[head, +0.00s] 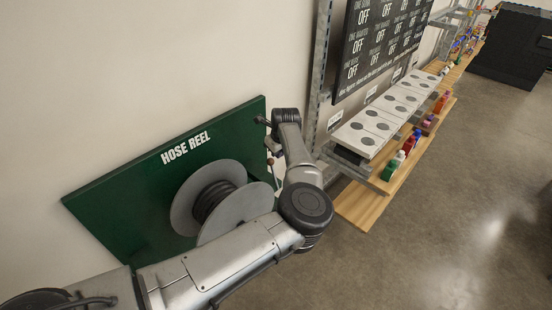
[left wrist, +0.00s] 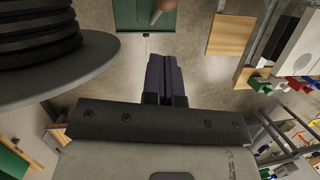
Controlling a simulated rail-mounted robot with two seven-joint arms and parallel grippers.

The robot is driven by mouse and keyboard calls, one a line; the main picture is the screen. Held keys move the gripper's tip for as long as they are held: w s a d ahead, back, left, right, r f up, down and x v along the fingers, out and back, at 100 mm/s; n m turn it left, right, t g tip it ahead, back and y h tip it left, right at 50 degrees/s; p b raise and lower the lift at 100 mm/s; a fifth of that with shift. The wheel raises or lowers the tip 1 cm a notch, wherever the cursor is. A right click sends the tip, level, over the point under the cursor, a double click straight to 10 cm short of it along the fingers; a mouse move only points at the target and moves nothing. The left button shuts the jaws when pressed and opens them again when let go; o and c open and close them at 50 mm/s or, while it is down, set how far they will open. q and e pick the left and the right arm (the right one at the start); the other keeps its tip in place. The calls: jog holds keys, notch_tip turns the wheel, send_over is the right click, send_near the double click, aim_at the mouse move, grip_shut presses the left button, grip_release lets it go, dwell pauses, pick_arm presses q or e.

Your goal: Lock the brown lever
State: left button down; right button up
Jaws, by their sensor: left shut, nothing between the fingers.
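A brownish, tapered piece, likely the brown lever (left wrist: 160,10), shows at the top edge of the left wrist view in front of a green panel. Most of it is cut off by the frame. My left gripper (left wrist: 166,58) is shut and empty, its dark fingers together below the brown piece, with a gap between them in the picture. In the head view my left arm crosses the green hose reel board, and its wrist is by the board's right edge. The fingers and the lever are too small or hidden to make out clearly there. My right gripper is not in view.
The green board (head: 115,190) carries a grey hose reel (head: 222,180) with black hose, close to my left arm. The reel (left wrist: 75,75) fills the wrist view's upper left. To the right stand a metal rack and a wooden shelf (head: 362,208) with bottles.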

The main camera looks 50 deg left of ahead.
pick_arm(q)
jog(key=shift+b+v, duration=0.3)
jog(key=shift+v, duration=2.35)
jog(key=shift+a, duration=0.2)
